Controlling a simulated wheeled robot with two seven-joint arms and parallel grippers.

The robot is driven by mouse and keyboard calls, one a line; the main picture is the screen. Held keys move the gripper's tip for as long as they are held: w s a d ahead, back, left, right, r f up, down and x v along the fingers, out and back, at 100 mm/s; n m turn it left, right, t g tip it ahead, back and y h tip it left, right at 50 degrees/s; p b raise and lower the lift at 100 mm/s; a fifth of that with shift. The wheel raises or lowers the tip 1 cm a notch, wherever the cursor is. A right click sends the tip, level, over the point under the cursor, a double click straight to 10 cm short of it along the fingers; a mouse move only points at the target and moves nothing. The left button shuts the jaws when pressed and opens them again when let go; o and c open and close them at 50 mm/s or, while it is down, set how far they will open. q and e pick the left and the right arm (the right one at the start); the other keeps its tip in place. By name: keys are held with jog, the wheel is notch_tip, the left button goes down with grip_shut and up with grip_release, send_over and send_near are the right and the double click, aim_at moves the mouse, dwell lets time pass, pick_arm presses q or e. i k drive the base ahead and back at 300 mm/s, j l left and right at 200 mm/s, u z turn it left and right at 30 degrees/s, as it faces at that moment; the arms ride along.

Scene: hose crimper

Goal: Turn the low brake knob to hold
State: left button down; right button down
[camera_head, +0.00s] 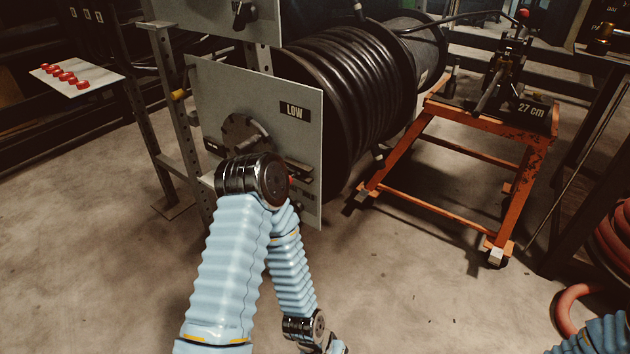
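The low brake knob (245,132) sits on a grey panel (225,82) marked LOW. It has a dark round plate and a pale bar handle slanting down to the right. Small dark label plates flank it, their text too small to read. My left arm's black elbow joint (252,181) stands in front of the panel's lower part and hides some of it. From there the forearm runs back down to a dark wrist joint (303,327) at the bottom edge. The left gripper's fingers do not show. My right arm (595,340) shows only as a sleeve at the bottom right corner; its gripper is out of frame.
A large reel of black hose (345,90) stands behind the panel. Another panel (210,14) with a dark knob is above. An orange cart (445,150) bears a tool and a 27 cm sign. Red hose (575,300) lies at the right. The middle floor is clear.

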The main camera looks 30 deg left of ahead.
aim_at(298, 206)
jog(key=u, duration=1.1)
